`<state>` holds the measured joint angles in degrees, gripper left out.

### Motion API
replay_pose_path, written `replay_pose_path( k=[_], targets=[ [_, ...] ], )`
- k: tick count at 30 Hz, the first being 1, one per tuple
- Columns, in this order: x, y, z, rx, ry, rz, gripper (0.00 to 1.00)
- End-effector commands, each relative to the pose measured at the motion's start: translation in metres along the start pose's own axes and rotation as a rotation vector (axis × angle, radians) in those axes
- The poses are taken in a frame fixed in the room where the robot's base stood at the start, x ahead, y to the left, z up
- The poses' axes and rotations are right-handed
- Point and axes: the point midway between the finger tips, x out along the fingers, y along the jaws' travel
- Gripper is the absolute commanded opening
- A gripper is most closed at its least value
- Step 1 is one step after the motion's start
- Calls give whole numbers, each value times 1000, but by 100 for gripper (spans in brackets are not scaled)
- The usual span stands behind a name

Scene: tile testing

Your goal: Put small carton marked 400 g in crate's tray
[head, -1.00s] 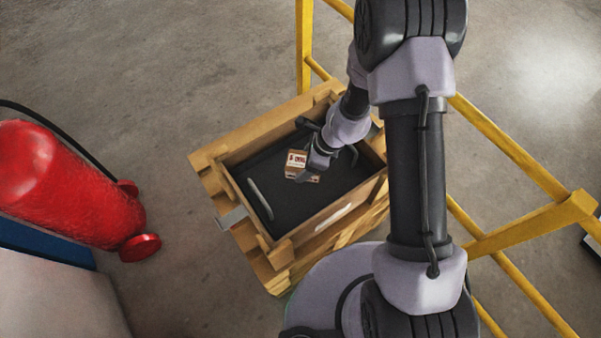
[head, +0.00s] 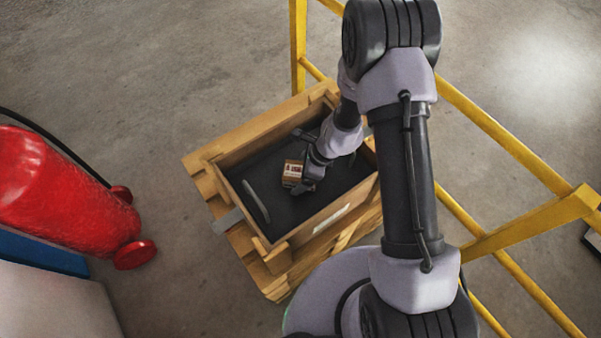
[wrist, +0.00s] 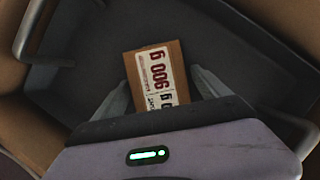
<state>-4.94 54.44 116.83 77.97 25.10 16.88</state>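A small brown carton (head: 293,172) with a white label and red print is over the dark tray (head: 283,207) inside the wooden crate (head: 237,143). In the wrist view the carton (wrist: 157,75) lies between my two fingers, and its red print looks like 900 g, not 400 g. My gripper (head: 303,180) reaches down into the crate and appears shut on the carton (wrist: 161,85). The fingers hide part of its sides. I cannot tell whether the carton touches the tray floor. The tray has a grey handle (head: 257,201) at its left.
The crate walls stand close around my gripper. Yellow railing (head: 505,150) runs behind and right of the crate. A red extinguisher-like cylinder (head: 60,195) lies at the left. The concrete floor (head: 150,60) behind is clear.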

Motion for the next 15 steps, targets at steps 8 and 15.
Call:
replay_pose_path(
  k=[8, 15],
  targets=[
    [-36, -1, 3, 1, -1, -3, 85],
    [-103, -1, 3, 1, 0, -3, 85]
  ],
)
